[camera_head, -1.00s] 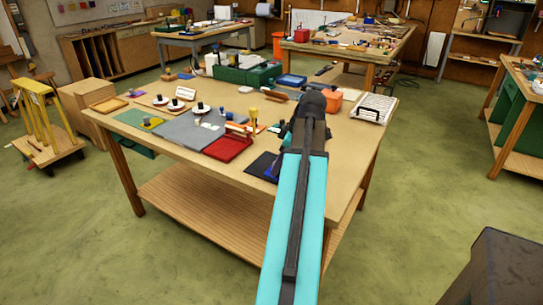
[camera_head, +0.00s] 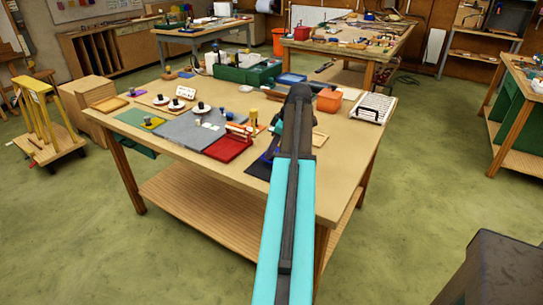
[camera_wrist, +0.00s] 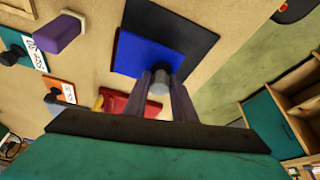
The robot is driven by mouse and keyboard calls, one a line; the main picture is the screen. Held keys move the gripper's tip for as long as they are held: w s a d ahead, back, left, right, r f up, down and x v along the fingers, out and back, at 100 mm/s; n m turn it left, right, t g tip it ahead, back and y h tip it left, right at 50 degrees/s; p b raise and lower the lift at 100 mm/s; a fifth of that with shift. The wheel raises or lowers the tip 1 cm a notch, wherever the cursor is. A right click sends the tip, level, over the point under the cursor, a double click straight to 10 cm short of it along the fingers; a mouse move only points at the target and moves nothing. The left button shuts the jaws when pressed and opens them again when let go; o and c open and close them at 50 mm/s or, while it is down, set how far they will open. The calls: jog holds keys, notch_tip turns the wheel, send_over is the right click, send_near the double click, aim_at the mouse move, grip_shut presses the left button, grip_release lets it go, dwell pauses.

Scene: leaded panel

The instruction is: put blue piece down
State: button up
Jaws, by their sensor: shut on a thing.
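I cannot tell whether the piece touches the mat.
A red tray (camera_head: 227,149) lies left of the mat, with a grey board (camera_head: 185,130) beyond it. An orange bin (camera_head: 329,100) and a white rack (camera_head: 372,108) stand at the table's right. The front right tabletop is clear.

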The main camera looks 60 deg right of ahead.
dwell(0.4)
jog(key=shift+f+p, duration=0.6)
jog(key=shift+f, duration=1.15)
jog(key=shift+f, duration=0.15)
jog(key=o, duration=1)
jog(key=b+v, duration=0.2)
jog(key=v, duration=1)
jog(key=shift+b, duration=0.4)
jog(key=shift+r, duration=0.25)
